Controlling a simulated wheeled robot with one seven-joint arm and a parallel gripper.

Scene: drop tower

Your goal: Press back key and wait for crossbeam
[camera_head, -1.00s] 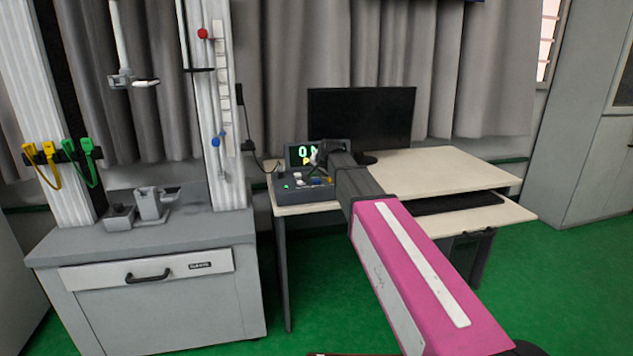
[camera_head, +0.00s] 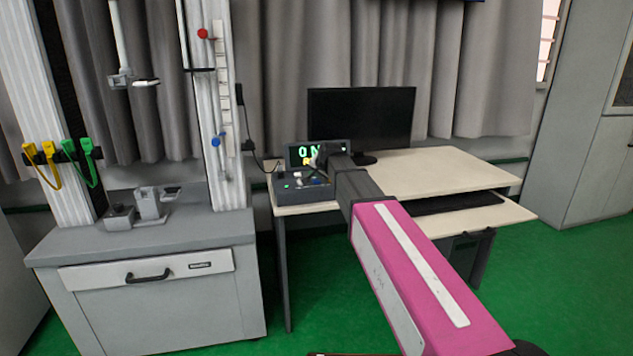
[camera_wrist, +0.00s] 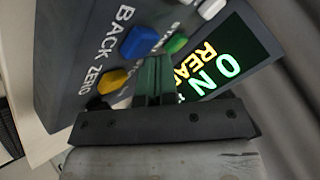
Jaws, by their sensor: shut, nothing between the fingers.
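The control box (camera_head: 290,190) stands on the desk's left end. In the wrist view, its blue key (camera_wrist: 138,42) sits beside the word BACK. A yellow key (camera_wrist: 112,80) sits beside ZERO, and a green key (camera_wrist: 176,44) is on the other side. The display (camera_wrist: 222,75) shows ON in green and yellow letters that begin REA. My gripper (camera_wrist: 157,60) is shut and empty, its tips close to the blue and green keys; contact cannot be told. In the head view my gripper (camera_head: 322,160) is over the box. The crossbeam (camera_head: 133,82) appears high between the tower columns.
The drop tower's grey base cabinet (camera_head: 150,250) stands left of the desk (camera_head: 430,170). Yellow and green clips (camera_head: 62,155) hang on the left column.

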